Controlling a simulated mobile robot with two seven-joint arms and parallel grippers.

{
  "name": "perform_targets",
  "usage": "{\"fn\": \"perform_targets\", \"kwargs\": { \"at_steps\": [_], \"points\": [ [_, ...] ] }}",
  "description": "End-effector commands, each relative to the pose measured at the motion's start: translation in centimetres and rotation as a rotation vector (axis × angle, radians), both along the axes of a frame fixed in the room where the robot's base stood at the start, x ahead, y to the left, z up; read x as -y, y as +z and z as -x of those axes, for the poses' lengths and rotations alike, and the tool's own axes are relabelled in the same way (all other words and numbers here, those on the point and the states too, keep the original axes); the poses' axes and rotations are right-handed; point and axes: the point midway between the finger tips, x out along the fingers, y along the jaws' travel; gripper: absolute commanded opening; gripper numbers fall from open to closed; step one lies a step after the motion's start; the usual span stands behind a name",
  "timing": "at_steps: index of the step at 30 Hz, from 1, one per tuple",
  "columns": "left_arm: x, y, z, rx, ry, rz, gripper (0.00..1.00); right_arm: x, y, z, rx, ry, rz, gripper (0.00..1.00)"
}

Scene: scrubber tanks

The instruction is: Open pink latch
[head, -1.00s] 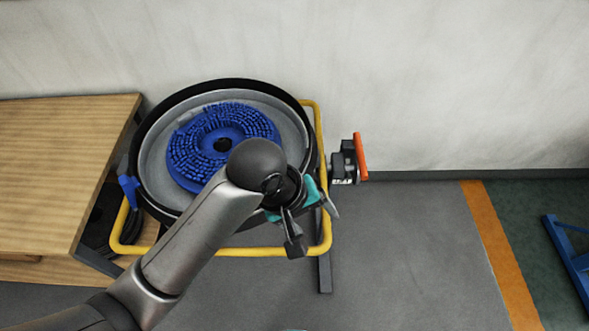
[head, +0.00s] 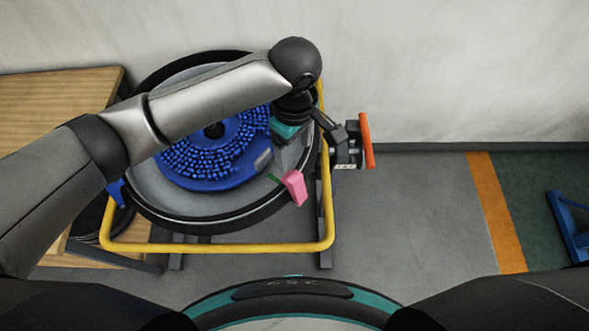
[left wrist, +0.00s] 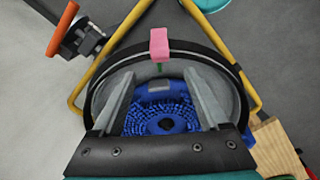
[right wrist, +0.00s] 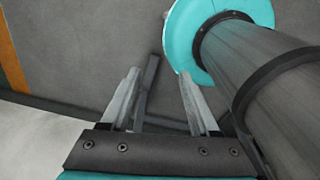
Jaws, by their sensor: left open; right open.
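The pink latch (head: 294,187) is a small block on the near right rim of the round tank (head: 190,222), with a thin green piece beside it. It also shows in the left wrist view (left wrist: 159,45), just beyond the fingertips and roughly centred between them. My left gripper (head: 312,142) is open and empty above the tank's right side, behind the latch in the head view. It appears apart from the latch. My right gripper (right wrist: 159,75) is open and empty over grey floor in the right wrist view; the head view does not show it.
A blue bristled disc (head: 185,165) lies in the tank. A yellow tube frame (head: 220,247) surrounds the tank. An orange-handled valve (head: 367,140) sticks out on the right, close to my left gripper. A wooden table (head: 50,110) stands at left.

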Motion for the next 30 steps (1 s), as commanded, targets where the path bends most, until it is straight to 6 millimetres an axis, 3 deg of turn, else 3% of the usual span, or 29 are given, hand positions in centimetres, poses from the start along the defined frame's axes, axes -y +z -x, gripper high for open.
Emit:
{"fn": "perform_targets", "kwargs": {
  "at_steps": [9, 15, 21, 30],
  "points": [
    [-0.1, -7.2, 0.0, -0.001, 0.0, -0.002, 0.78, -0.1, -1.1, -0.8, 0.013, 0.001, -0.002, 0.62],
    [0.0, -10.3, 0.0, 0.0, -0.002, 0.0, 0.78, -0.2, -1.6, -1.7, 0.028, 0.001, -0.003, 0.62],
    [0.0, -11.5, 0.0, 0.001, -0.003, 0.002, 0.78, -0.2, -1.8, -1.6, 0.028, 0.001, -0.004, 0.62],
    [0.0, -11.5, 0.0, 0.001, -0.003, 0.002, 0.74, -0.2, -1.8, -1.4, 0.025, 0.001, -0.003, 0.62]
  ]
}}
